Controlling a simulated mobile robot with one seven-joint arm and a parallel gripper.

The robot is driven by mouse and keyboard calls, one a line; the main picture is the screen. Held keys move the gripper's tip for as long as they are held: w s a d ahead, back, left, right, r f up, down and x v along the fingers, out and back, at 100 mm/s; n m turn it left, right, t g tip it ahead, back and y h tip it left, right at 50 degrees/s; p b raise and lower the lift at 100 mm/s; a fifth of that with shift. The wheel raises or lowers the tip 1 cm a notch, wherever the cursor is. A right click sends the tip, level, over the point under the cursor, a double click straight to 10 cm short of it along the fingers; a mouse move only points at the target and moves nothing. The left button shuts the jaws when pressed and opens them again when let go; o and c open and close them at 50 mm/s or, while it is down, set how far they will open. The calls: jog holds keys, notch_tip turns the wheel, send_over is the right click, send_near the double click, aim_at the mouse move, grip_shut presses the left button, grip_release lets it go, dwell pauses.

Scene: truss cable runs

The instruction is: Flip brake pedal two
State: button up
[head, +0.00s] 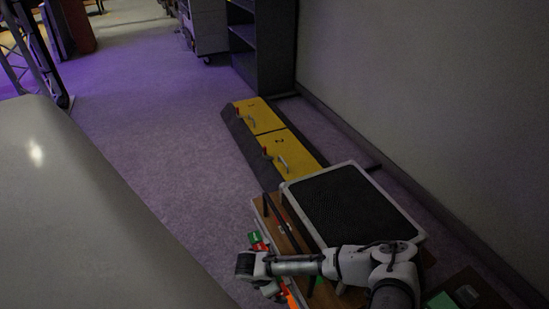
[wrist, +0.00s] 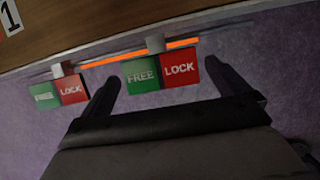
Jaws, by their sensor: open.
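Two brake pedals with a green FREE half and a red LOCK half show in the wrist view. One pedal (wrist: 160,72) lies ahead of and between my fingers; the other pedal (wrist: 58,91) is to its left, outside them. A "1" label (wrist: 11,17) is on the wooden side at upper left; no "2" label shows there, so I cannot read which is pedal two. My gripper (wrist: 164,78) is open and empty; I cannot tell if it touches the pedal. In the head view a green and red pedal (head: 254,238) shows beside the cart, above my forearm.
The wooden cart (head: 262,209) carries a black-topped case (head: 350,206). An orange bar (wrist: 140,53) runs behind the pedals. Yellow-topped cable ramps (head: 280,150) lie beyond, along the wall. Open carpet is left of the cart, then a large pale surface (head: 70,210).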

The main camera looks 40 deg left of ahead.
jog(key=shift+c, duration=0.4)
jog(key=c, duration=0.7)
jog(key=shift+s+d+r+y+p, duration=0.2)
jog(key=shift+y+p, duration=0.1)
jog(key=shift+p, duration=0.55)
jog(key=shift+c, duration=0.2)
jog(key=shift+f+t+y+p, duration=0.2)
jog(key=shift+t+y+p, duration=0.1)
jog(key=shift+y+p, duration=0.3)
jog(key=o, duration=0.8)
